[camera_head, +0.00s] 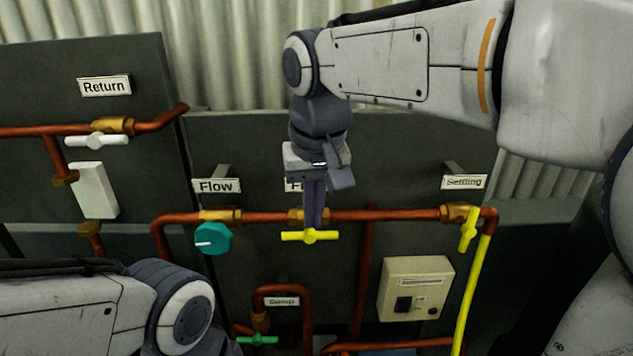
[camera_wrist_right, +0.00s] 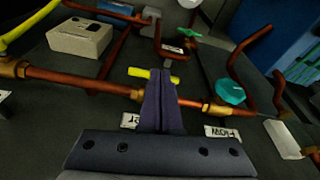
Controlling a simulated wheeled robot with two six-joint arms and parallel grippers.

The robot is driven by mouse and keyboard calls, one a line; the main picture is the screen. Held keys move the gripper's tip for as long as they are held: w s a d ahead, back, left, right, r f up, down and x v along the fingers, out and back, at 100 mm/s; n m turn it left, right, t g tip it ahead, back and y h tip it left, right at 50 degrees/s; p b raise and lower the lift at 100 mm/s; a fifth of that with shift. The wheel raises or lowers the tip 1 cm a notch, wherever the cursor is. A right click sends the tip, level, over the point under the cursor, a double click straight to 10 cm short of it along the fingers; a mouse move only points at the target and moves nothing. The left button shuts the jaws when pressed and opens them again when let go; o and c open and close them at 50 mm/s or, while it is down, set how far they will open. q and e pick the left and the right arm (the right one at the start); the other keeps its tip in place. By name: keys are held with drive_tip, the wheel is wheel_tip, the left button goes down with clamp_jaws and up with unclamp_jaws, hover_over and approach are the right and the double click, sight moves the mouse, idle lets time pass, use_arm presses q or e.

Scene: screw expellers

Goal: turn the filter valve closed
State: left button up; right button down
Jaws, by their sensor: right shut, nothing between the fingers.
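The filter valve's yellow bar handle (camera_head: 296,237) lies level, along the copper pipe, below a label that begins with "Fi" and is mostly hidden by my right gripper. My right gripper (camera_head: 314,226) points down over the middle of this handle with its fingers shut and empty. In the right wrist view the shut fingers (camera_wrist_right: 161,76) overlap the yellow handle (camera_wrist_right: 138,72), whose ends show on both sides; I cannot tell whether they touch it. The brass valve body is partly hidden behind the fingers. My left arm shows at lower left, its gripper out of view.
A teal Flow knob (camera_head: 213,239) is left of the valve on the same pipe (camera_head: 270,217). An upright yellow handle (camera_head: 468,230) is under the Setting label. A beige switch box (camera_head: 416,288) is at lower right, a green handle (camera_head: 258,340) by Sump, a white handle (camera_head: 97,140) under Return.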

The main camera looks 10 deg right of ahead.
wheel_tip(320, 180, up, 6)
drive_tip(key=w+d+m+p, duration=0.1)
drive_tip(key=w+d+m, duration=0.1)
drive_tip(key=d, duration=0.1)
drive_tip(key=p, duration=0.3)
approach(326, 232)
drive_tip(key=shift+t+h, duration=0.3)
drive_tip(key=x, duration=0.6)
drive_tip(key=shift+s+a+f, duration=0.25)
drive_tip(key=shift+f, duration=0.2)
use_arm(q)
wheel_tip(326, 232, up, 5)
drive_tip(key=shift+s+r, duration=0.1)
